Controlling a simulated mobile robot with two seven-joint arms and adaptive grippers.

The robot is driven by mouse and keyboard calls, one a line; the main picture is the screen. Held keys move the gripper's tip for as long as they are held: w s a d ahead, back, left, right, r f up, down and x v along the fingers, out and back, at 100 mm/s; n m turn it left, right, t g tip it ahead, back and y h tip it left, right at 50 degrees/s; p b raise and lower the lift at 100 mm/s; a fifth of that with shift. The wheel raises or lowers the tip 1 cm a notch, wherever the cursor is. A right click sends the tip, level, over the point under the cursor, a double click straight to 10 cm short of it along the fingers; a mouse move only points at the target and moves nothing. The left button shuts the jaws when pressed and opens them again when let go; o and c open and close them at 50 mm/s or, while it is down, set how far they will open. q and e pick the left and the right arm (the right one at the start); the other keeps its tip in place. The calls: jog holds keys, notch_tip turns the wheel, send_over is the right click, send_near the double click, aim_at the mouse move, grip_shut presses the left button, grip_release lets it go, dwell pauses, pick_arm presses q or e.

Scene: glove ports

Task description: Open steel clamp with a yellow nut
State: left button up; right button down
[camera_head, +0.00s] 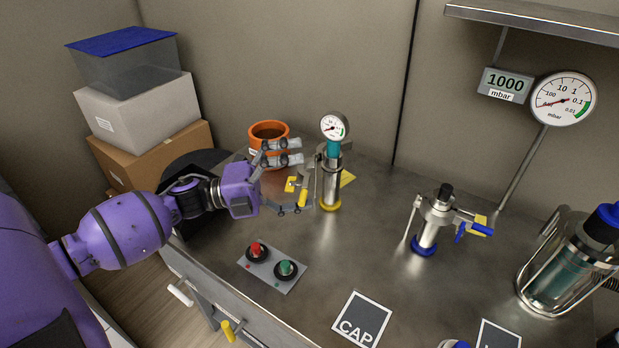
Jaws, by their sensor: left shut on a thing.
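A steel clamp (310,176) with a yellow nut (291,184) and a yellow-gripped handle (303,198) sits on the left steel port (329,181), which has a yellow base ring and a dial gauge (334,126) on top. My left gripper (288,179) comes in from the left, its fingers above and below the yellow nut, and it is shut on the clamp at the nut. The exact finger contact is too small to make out. A second clamp (466,222) with a blue handle is on the right port (430,227). My right gripper is not in view.
An orange pot (268,131) stands behind my left gripper. A button box (271,268) with red and green buttons lies in front. A CAP mark (357,322) is on the bench, and a glass vessel (566,270) stands far right. The bench between the ports is clear.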

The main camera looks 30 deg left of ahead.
pick_arm(q)
jog(key=shift+s+a+r, duration=0.4)
jog(key=shift+s+a, duration=0.1)
jog(key=shift+a, duration=0.2)
jog(key=shift+c, duration=0.8)
jog(key=shift+s+a+f, duration=0.1)
jog(key=shift+a+f, duration=0.1)
jog(key=shift+a, duration=0.15)
jog(key=shift+c, duration=1)
jog(key=shift+v, duration=1.3)
jog(key=shift+c, duration=0.4)
jog(key=shift+b+v, duration=0.3)
jog(key=shift+v, duration=0.6)
jog(key=c, duration=0.8)
jog(key=shift+s+a+f, duration=0.15)
jog(key=shift+a+f, duration=0.15)
jog(key=shift+a, duration=0.15)
jog(key=shift+f, duration=0.15)
